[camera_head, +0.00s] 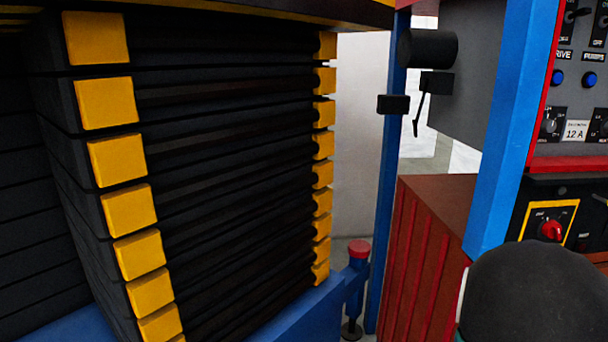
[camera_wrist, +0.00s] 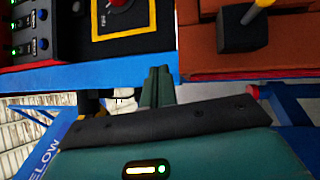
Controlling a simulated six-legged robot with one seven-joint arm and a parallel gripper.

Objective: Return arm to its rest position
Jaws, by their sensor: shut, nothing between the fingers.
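In the wrist view my gripper (camera_wrist: 158,76) points up the picture. Its two narrow dark green fingers are side by side and shut, with nothing seen between them. The fingertips overlap the blue frame edge (camera_wrist: 90,77) below a control panel in the picture; I cannot tell the gap in depth. The gripper's teal housing with a small lit indicator fills the bottom. In the head view a dark rounded part of my arm (camera_head: 528,295) is at the lower right, in front of the panel; the fingers are not seen there.
A tall black stack with yellow end blocks (camera_head: 125,158) fills the left of the head view. A blue post (camera_head: 512,130) and control panel with a red knob (camera_head: 551,230) stand at right. A ribbed red-brown cabinet (camera_head: 420,270) is between. A black block with a yellow lever (camera_wrist: 242,30) is at upper right in the wrist view.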

